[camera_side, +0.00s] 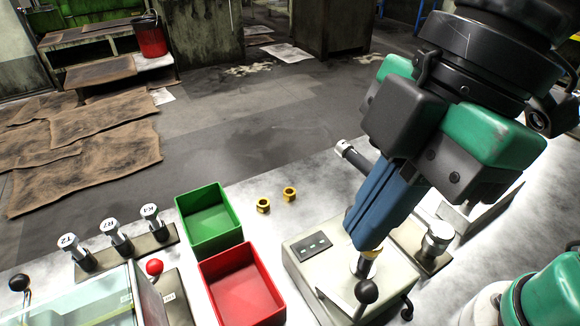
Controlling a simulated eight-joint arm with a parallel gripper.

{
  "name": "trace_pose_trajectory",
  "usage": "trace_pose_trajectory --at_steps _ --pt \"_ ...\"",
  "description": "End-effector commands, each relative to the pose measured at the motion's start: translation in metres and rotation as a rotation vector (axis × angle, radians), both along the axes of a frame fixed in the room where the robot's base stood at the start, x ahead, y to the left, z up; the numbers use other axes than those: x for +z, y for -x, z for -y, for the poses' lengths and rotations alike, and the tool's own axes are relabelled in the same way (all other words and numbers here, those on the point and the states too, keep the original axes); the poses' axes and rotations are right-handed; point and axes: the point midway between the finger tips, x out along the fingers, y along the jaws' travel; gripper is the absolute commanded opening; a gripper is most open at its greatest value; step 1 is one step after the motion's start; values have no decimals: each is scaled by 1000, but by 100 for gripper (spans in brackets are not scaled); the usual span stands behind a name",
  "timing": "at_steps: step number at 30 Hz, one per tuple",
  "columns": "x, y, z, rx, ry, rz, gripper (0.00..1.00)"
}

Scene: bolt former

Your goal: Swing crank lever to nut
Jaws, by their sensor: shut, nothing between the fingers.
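My gripper (368,243) points down with its blue fingers closed together, over the grey machine box (313,272). The fingertips are right above a short silver post (361,266) with a brass-coloured piece (371,253) at its top; I cannot tell whether they touch. A lever with a black ball knob (366,291) stands at the front of this box, just below the fingertips in the picture. I cannot tell for sure that it is the crank lever. No "nut" marking is readable. Two brass nuts (263,205) (289,194) lie on the table, left of my gripper.
A green bin (239,225) and a red bin (268,282) stand left of the box. Several labelled silver knobs (116,231), a red ball lever (154,267) and another black ball (19,283) are farther left. A silver-topped part (437,238) stands right of my gripper.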

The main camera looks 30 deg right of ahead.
Motion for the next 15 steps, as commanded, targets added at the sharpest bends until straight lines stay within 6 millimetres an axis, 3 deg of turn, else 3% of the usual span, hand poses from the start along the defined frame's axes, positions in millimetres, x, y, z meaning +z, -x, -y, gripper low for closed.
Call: trace_pose_trajectory --at_steps 15 --pt "-73 -6 -27 1 0 1 0"
